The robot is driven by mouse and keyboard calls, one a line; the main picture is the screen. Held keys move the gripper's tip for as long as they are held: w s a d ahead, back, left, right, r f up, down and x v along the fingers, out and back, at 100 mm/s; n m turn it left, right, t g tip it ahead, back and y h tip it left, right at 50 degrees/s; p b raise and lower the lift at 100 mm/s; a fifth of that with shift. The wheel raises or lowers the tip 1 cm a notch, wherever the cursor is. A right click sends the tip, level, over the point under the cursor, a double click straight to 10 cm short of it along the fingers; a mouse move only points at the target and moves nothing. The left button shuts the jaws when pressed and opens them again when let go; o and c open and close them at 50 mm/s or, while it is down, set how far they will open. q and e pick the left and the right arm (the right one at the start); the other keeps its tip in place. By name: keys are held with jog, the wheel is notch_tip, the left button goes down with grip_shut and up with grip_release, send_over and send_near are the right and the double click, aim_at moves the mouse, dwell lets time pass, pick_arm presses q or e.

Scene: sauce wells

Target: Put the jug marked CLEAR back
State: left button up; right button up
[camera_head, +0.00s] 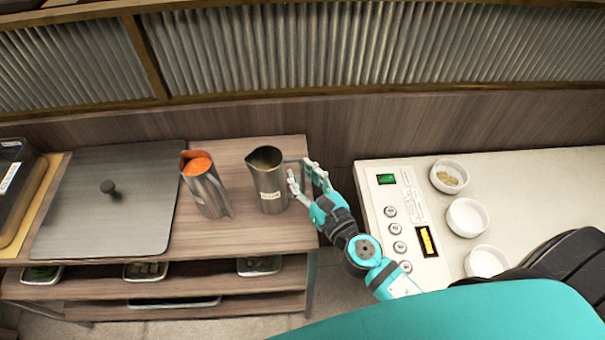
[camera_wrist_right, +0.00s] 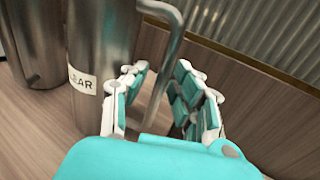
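The metal jug marked CLEAR (camera_head: 268,180) stands upright on the wooden shelf top, its handle on the right. In the right wrist view its label reads "LEAR" (camera_wrist_right: 82,80), and the handle (camera_wrist_right: 172,55) runs down between my fingers. My right gripper (camera_head: 307,180) is at the handle side of this jug. Its fingers are spread, with visible space beside the handle, so it is open around the handle. The right gripper also shows in the wrist view (camera_wrist_right: 160,100). A second metal jug (camera_head: 207,190) with orange contents stands to the left. My left gripper is not in view.
A grey lid with a knob (camera_head: 105,215) lies left of the jugs. A pale counter (camera_head: 520,180) on the right holds a control panel (camera_head: 405,235) and white bowls (camera_head: 467,217). A gap separates shelf and counter. A corrugated wall panel (camera_head: 300,45) is behind.

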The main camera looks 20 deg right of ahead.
jog(key=shift+s+r, duration=0.1)
jog(key=s+d+b, duration=0.2)
jog(key=s+b, duration=0.4)
jog(key=s, duration=0.5)
jog(key=shift+s+b, duration=0.3)
jog(key=shift+b, duration=0.05)
